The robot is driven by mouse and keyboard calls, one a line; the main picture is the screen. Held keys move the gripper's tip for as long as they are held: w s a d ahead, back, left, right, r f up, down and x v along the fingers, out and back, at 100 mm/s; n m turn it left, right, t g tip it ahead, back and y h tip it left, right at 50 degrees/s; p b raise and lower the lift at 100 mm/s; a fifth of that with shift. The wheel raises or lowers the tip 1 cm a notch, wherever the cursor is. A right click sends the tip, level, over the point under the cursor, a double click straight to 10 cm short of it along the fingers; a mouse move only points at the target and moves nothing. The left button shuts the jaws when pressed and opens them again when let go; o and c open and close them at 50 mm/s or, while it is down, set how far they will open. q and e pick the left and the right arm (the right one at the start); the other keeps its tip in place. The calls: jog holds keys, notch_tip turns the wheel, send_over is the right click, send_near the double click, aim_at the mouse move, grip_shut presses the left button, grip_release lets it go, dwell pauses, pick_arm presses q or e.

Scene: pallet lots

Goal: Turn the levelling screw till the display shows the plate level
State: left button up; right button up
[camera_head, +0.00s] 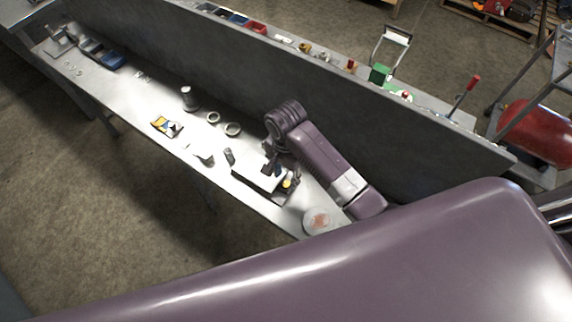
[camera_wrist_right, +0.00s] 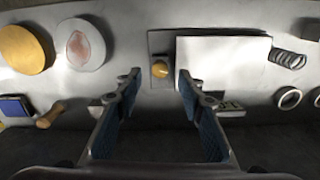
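A yellow screw knob (camera_wrist_right: 160,69) sits on a dark bracket at the left edge of a flat white plate (camera_wrist_right: 222,55) in the right wrist view. In the head view the plate (camera_head: 256,178) lies on the bench, with the yellow knob (camera_head: 287,183) at its right end. My right gripper (camera_wrist_right: 160,77) is open, with its fingertips on either side of the knob and a gap to each side. In the head view the gripper (camera_head: 283,171) hangs above that end. A small display (camera_wrist_right: 229,106) is partly hidden behind a finger; its reading is unclear. My left gripper is out of view.
A round disc with a reddish mark (camera_head: 318,220) lies at the bench's near end. A spring (camera_wrist_right: 287,58) and rings (camera_head: 232,129) are beyond the plate. A tall grey panel (camera_head: 330,90) runs along the bench's back. A blue-faced item (camera_wrist_right: 15,106) lies left of the gripper.

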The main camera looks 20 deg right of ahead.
aim_at(286, 184)
notch_tip(286, 184, up, 8)
dwell(0.8)
